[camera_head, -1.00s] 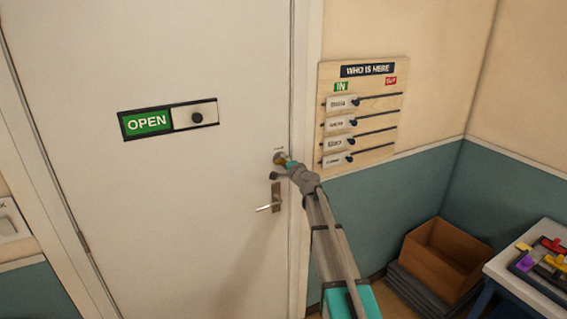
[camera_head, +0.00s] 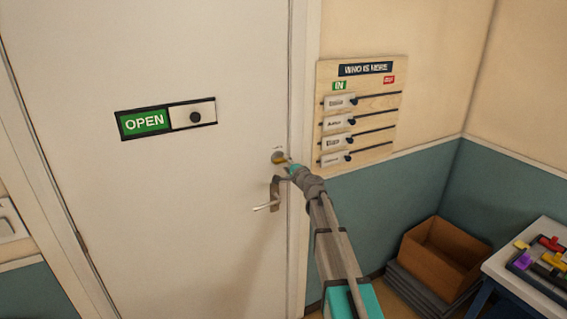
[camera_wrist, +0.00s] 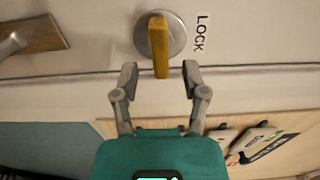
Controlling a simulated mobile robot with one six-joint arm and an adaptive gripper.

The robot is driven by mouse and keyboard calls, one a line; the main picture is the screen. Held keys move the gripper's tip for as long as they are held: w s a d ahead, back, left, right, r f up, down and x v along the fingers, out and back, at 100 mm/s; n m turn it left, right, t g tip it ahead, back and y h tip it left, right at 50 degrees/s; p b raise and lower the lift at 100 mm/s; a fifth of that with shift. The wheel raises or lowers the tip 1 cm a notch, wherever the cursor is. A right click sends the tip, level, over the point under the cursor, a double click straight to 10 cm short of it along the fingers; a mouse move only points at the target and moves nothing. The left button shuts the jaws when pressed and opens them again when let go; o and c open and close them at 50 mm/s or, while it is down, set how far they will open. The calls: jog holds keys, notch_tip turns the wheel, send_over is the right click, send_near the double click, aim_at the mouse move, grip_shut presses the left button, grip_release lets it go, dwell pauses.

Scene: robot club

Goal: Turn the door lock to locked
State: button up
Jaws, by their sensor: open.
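The door lock (camera_wrist: 172,32) is a round silver plate with a yellow thumb-turn (camera_wrist: 158,42), next to a label reading LOCK (camera_wrist: 201,33) in the wrist view. In that view the thumb-turn points toward my gripper (camera_wrist: 158,72). My gripper is open and empty, its two fingertips apart on either side of the thumb-turn's near end, with no clear contact. In the head view the lock (camera_head: 278,157) sits above the door handle, and my gripper (camera_head: 288,167) is just right of and below it.
The door handle (camera_head: 266,207) is just below my gripper. The door (camera_head: 80,60) is shut and carries an OPEN sign (camera_head: 146,122). A WHO IS HERE board (camera_head: 387,120) hangs right of the frame. A brown box (camera_head: 440,255) and a table (camera_head: 510,270) stand lower right.

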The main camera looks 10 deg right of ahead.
jog(key=v, duration=0.8)
jog(key=shift+s, duration=0.35)
jog(key=shift+d+r, duration=0.1)
jog(key=s+a+f+n+g+y, duration=0.2)
jog(key=s+a+f+n+g, duration=0.8)
jog(key=s, duration=0.5)
jog(key=s+d+f+n+g+h, duration=0.2)
jog(key=s+f+g+h, duration=0.1)
jog(key=s, duration=0.6)
jog(key=s+d+f+n+g+h, duration=0.2)
jog(key=s+d+f+g+h, duration=0.1)
jog(key=s, duration=0.7)
notch_tip(320, 180, down, 3)
jog(key=shift+d+r+n+g+h, duration=0.2)
jog(key=shift+d+n+g+h, duration=0.1)
jog(key=shift+g+h, duration=0.4)
